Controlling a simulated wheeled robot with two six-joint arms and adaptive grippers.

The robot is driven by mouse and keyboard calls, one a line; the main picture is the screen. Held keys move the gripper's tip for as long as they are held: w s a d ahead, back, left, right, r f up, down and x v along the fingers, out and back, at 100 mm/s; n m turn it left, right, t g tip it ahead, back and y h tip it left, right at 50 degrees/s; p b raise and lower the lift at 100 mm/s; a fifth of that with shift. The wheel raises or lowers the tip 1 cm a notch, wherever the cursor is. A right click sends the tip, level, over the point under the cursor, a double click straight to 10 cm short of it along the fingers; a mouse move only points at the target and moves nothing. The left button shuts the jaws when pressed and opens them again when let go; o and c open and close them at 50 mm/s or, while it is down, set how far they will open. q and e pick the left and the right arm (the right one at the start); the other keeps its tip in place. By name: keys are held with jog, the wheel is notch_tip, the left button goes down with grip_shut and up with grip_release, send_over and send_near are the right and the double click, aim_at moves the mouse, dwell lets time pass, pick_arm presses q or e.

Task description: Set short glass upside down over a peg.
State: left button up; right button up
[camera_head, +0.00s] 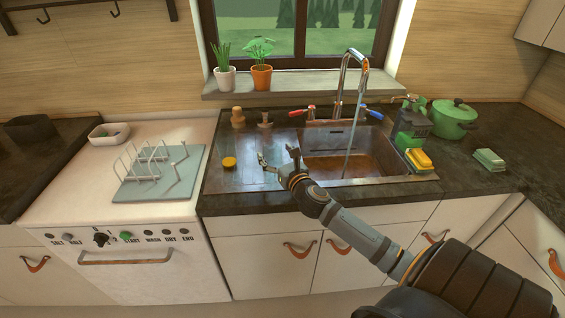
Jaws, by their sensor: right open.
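A teal drying mat (135,191) lies on the white dishwasher top at the left, with a white wire rack (150,160) and thin upright pegs (184,151) on it. No glass stands on the visible pegs. I cannot make out a short glass anywhere in view. My right gripper (277,154) is open over the ribbed drainboard, left of the sink basin. Nothing clear shows between its fingers. My left gripper is out of view.
A yellow round item (229,162) lies on the drainboard (240,182). Two brown stoppers (238,117) stand behind it. Water runs from the faucet (351,75) into the sink (375,165). A green pot (454,117) and sponges (419,159) are at the right.

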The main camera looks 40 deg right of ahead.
jog(key=s, duration=0.3)
jog(key=s+a+p, duration=0.1)
jog(key=s, duration=0.3)
jog(key=s+p, duration=0.1)
jog(key=s, duration=0.3)
jog(key=shift+a, duration=0.4)
